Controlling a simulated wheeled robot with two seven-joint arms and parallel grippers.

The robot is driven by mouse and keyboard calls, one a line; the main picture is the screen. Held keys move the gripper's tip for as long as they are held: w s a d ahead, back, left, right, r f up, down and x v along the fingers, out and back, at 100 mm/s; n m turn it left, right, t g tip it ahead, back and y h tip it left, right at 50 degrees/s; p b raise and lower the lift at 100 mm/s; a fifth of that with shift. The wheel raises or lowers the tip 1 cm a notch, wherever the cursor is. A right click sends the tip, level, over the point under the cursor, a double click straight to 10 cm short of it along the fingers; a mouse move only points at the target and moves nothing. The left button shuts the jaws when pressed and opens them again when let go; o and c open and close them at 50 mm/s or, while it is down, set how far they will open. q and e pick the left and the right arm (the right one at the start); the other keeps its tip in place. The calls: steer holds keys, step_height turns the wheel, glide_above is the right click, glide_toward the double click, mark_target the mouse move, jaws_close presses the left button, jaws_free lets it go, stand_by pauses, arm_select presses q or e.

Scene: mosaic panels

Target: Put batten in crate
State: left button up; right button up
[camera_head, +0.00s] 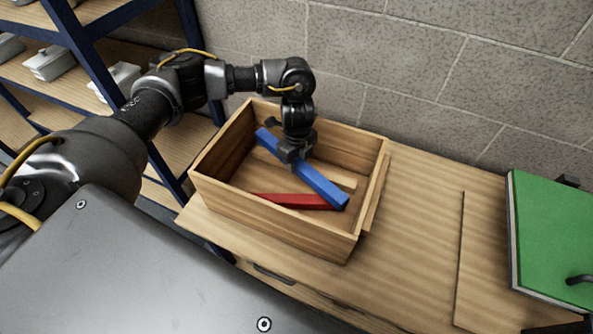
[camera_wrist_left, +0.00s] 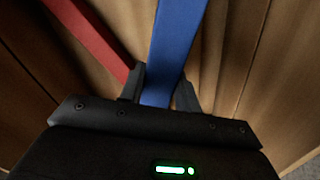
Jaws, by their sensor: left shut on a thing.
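A wooden crate (camera_head: 258,222) stands open on the wooden table at the wall. My left gripper (camera_head: 293,158) points down inside the crate's opening and is shut on a blue batten (camera_head: 323,187). The blue batten runs diagonally and also shows between the fingers in the left wrist view (camera_wrist_left: 178,45). A red batten (camera_head: 298,201) lies inside the crate, below the blue one; it also shows in the left wrist view (camera_wrist_left: 92,35). I cannot tell whether the blue batten touches the red one or the crate floor. My right gripper is not in view.
A pale wooden piece (camera_head: 340,181) shows in the crate behind the blue batten. A green panel (camera_head: 552,232) stands at the right. A blue-framed shelf (camera_head: 92,62) with grey boxes is at the left.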

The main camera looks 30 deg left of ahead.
mark_target(297, 170)
arm_select(q)
step_height(297, 170, down, 4)
steer(key=shift+r+b, duration=0.15)
steer(key=shift+b, duration=0.2)
steer(key=shift+f, duration=0.25)
steer(key=shift+f, duration=0.2)
steer(key=o, duration=1.1)
